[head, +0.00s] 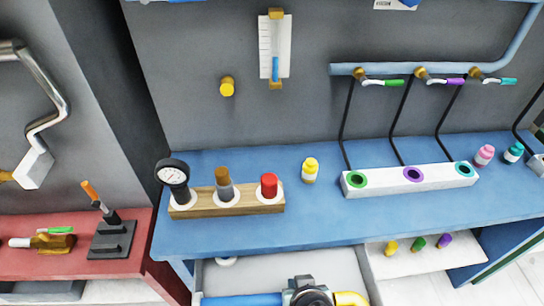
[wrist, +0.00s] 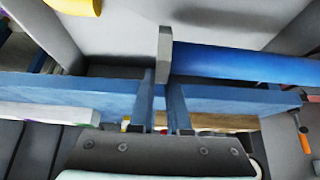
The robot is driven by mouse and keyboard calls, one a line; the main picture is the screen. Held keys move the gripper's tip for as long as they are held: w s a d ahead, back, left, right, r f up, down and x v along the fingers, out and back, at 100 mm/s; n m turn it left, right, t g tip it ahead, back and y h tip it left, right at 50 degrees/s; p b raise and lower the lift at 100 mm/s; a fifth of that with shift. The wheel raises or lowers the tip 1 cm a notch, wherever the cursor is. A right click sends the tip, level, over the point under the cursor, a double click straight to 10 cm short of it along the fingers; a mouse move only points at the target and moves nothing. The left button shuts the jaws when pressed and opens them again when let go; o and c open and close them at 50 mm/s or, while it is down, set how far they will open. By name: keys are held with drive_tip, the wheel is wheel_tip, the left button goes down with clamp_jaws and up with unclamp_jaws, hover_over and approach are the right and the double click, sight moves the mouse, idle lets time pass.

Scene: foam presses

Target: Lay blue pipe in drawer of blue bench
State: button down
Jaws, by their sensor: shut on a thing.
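The blue bench (head: 330,218) has an open grey drawer (head: 373,272) below its front edge. The blue pipe (head: 240,300) shows at the bottom of the head view, over the drawer's left part. My gripper (head: 306,285) is at the pipe's right end there. In the wrist view, my gripper (wrist: 164,60) is shut on the blue pipe (wrist: 245,66), with a grey finger across its visible left end. A shadow falls on the pale drawer floor (wrist: 130,30), and the pipe appears above it.
A yellow curved piece (head: 350,298) is right of my gripper; its support is unclear. A pale tray (head: 415,265) with several small coloured pieces is to the right. The red bench (head: 90,270) stands left.

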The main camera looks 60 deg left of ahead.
wheel_tip(320, 180, down, 9)
drive_tip(key=shift+w+b, duration=0.1)
drive_tip(key=shift+b, duration=0.2)
drive_tip(key=shift+f, duration=0.2)
drive_tip(key=c, duration=0.9)
unclamp_jaws()
drive_tip(key=p+v, duration=0.1)
drive_tip(key=v, duration=1.1)
drive_tip(key=shift+r, duration=0.2)
